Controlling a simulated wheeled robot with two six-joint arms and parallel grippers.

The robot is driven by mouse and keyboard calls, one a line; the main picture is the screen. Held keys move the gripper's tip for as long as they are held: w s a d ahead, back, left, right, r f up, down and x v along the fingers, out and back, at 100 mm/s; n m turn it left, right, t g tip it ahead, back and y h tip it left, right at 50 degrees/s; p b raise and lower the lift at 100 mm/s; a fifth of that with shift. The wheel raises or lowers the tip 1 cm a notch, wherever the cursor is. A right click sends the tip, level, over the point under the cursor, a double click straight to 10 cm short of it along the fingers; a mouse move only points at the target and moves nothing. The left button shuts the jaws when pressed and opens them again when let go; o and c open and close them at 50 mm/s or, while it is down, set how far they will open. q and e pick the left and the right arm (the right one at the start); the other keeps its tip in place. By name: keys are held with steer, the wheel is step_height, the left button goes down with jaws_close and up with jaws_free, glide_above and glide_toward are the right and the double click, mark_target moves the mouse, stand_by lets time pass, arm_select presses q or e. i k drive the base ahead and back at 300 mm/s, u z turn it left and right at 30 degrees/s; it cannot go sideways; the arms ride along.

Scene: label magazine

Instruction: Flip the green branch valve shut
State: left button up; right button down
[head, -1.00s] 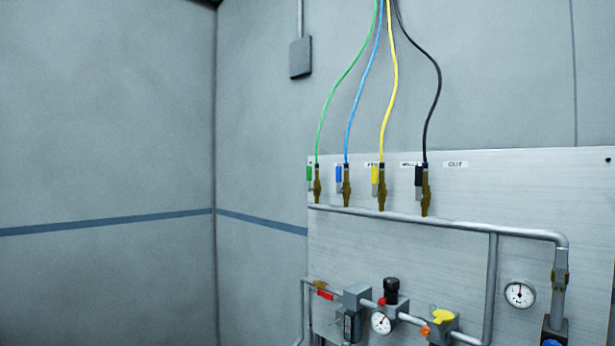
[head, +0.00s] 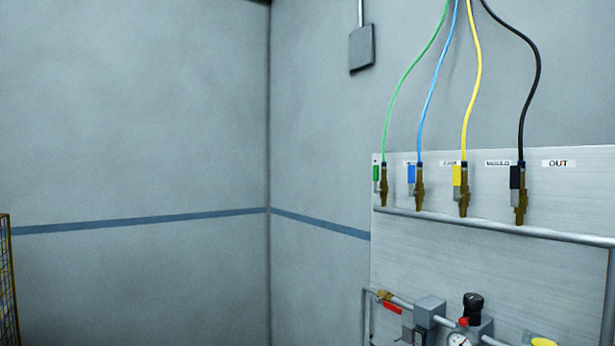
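The green branch valve is at the left end of the row on the panel, with a brass body (head: 384,186) and a green handle (head: 376,174). The handle stands upright, alongside the valve body. A green hose (head: 404,78) rises from the valve's top. The label behind this valve is mostly hidden. Neither of my grippers shows in the head view.
Blue (head: 411,175), yellow (head: 457,177) and black (head: 515,178) valve handles stand upright to the right, above a grey pipe (head: 560,234). A red handle (head: 392,308) and a gauge (head: 458,339) sit lower. A yellow mesh frame (head: 8,280) is at the left edge.

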mark_target(375, 168)
steer(key=u, duration=0.7)
steer(key=i, duration=0.7)
steer(key=u, duration=0.55)
steer(key=i, duration=0.65)
steer(key=z, duration=0.75)
steer(key=i, duration=0.85)
steer(key=z, duration=0.8)
